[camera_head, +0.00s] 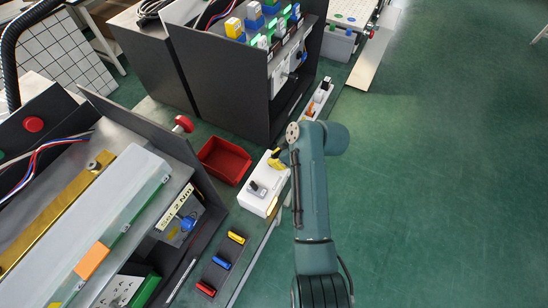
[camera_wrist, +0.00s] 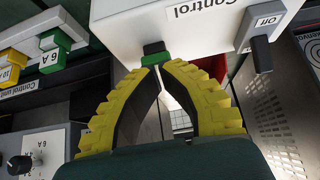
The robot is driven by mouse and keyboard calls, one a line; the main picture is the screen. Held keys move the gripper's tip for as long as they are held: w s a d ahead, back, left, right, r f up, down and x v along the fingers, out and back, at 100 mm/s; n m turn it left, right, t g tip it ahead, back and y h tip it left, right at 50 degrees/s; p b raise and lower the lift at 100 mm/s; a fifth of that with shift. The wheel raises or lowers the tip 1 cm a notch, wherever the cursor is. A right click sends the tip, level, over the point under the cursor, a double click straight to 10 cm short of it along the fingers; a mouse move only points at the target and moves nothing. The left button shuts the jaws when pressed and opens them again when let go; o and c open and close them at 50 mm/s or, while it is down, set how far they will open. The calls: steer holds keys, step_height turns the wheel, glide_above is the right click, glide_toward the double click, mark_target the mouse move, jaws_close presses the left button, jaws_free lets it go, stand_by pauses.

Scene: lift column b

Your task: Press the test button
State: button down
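A white control box (camera_head: 262,190) stands on the bench edge in the head view, with a dark switch on it. In the wrist view the white box (camera_wrist: 205,28) reads "Control" and carries a black switch (camera_wrist: 261,54) by the label "Off". A green piece with a black top (camera_wrist: 154,55) sits at the box's lower edge. My gripper's yellow fingers (camera_wrist: 161,66) have their tips together, right at this green piece; I cannot tell if they touch it. In the head view my gripper (camera_head: 276,159) is at the far end of the box. No label reading "Test" is legible.
A red bin (camera_head: 224,160) lies left of the control box. A dark cabinet (camera_head: 230,80) with coloured breakers stands behind it. A red knob (camera_head: 183,124) juts out at left. Coloured pieces (camera_head: 221,263) lie in front. The green floor at right is clear.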

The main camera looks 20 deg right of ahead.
steer(key=shift+r+p, duration=1.7)
steer(key=shift+r, duration=0.05)
step_height(320, 180, up, 5)
steer(key=p, duration=0.4)
